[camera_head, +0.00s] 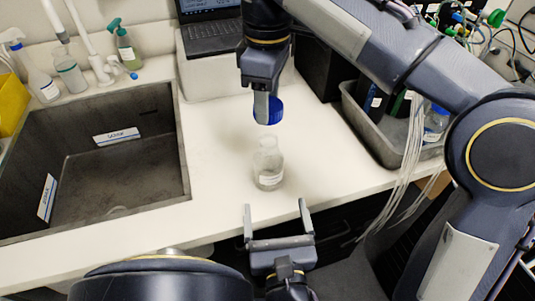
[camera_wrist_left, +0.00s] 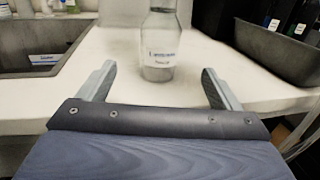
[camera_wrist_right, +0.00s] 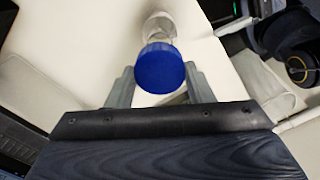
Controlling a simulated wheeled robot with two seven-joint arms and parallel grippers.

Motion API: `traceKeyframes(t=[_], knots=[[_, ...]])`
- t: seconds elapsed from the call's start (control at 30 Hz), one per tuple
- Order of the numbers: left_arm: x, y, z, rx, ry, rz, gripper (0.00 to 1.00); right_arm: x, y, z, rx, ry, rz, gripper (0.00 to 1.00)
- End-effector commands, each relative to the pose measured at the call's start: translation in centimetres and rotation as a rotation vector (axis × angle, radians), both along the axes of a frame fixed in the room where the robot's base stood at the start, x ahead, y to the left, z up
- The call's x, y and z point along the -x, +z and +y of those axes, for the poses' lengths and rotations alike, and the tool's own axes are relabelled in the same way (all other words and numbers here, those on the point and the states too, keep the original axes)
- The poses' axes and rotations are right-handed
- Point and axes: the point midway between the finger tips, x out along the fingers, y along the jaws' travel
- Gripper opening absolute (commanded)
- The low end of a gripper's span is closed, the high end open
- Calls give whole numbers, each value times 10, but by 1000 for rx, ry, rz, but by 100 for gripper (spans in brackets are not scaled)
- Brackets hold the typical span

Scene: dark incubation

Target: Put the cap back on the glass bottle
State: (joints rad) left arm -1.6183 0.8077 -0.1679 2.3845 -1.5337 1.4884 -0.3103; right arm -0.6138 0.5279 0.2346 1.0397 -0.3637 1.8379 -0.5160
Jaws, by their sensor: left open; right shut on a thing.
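The clear glass bottle (camera_head: 268,165) stands upright and uncapped on the white counter. It also shows in the left wrist view (camera_wrist_left: 159,45) with its label toward that camera, its top cut off. My right gripper (camera_head: 268,100) is shut on the blue cap (camera_head: 268,110) and holds it above the bottle, apart from its mouth. In the right wrist view the cap (camera_wrist_right: 160,69) sits between the fingers and partly hides the bottle behind it. My left gripper (camera_head: 278,215) is open and empty at the counter's front edge, with its fingers pointing toward the bottle.
A dark sink (camera_head: 95,160) lies left of the bottle. A laptop (camera_head: 212,30) on a white box stands behind. A grey tray (camera_head: 375,130) with bottles and white tubes is at the right. Spray bottles (camera_head: 122,45) stand at the back left. The counter around the bottle is clear.

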Motion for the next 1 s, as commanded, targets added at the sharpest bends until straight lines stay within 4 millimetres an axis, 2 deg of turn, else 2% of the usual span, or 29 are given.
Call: traceKeyframes(t=[0.27,0.37,0.73,1.0], knots=[[-8,0,1,1,3,1,86,0,0,0,0,0,0,23],[-21,0,3,1,5,0,86,0,0,0,0,0,0,23],[-89,0,12,1,5,1,86,0,0,0,0,0,0,23],[-116,0,14,1,2,0,86,0,0,0,0,0,0,23]])
